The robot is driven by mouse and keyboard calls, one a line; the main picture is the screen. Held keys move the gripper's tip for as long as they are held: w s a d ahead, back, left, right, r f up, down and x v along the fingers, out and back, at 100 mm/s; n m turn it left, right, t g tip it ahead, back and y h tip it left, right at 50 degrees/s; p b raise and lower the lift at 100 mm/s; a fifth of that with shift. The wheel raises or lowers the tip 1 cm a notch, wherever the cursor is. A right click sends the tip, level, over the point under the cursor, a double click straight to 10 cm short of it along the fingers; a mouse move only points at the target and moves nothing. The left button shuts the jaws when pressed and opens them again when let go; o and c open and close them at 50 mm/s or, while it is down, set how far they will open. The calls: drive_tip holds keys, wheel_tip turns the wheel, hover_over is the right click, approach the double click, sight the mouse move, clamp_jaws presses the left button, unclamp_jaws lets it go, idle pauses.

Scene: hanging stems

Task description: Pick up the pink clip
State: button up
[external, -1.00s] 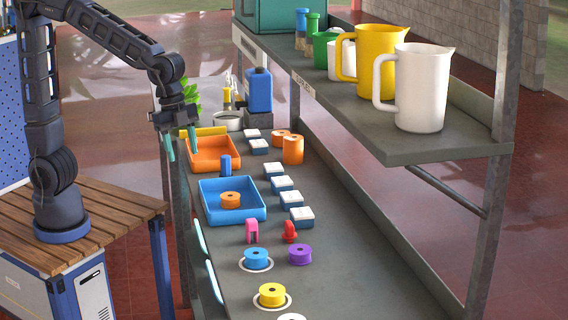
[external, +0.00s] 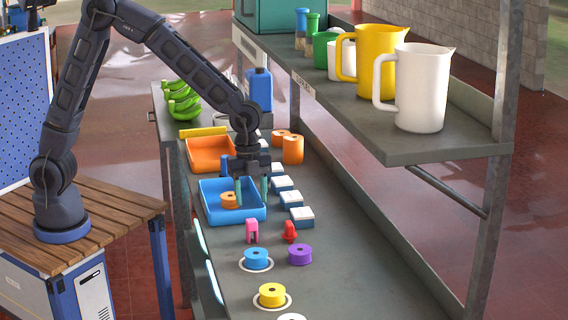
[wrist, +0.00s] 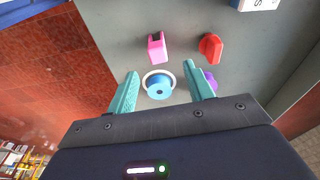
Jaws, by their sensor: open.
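The pink clip (external: 252,231) stands on the grey bench just in front of the blue tray. In the wrist view the pink clip (wrist: 156,47) lies beyond my fingertips, a little above the gap between them. My gripper (external: 252,190) is open and empty, above the blue tray's right part in the external view. Its two teal fingers show in the wrist view (wrist: 161,82), with the blue spool (wrist: 159,88) seen between them, lower down on the bench.
A red clip-like piece (external: 290,232) stands right of the pink clip. A purple spool (external: 300,254), the blue spool (external: 256,258) and a yellow spool (external: 272,294) lie nearer. The blue tray (external: 212,213) holds an orange spool (external: 229,199). A shelf (external: 440,147) with pitchers overhangs at right.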

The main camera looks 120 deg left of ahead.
sight(251, 220)
drive_tip(key=f, duration=0.6)
drive_tip(key=w+d+f, duration=0.1)
drive_tip(key=f, duration=0.3)
drive_tip(key=shift+d, duration=0.1)
drive_tip(key=shift+c, duration=0.4)
drive_tip(key=c, duration=1)
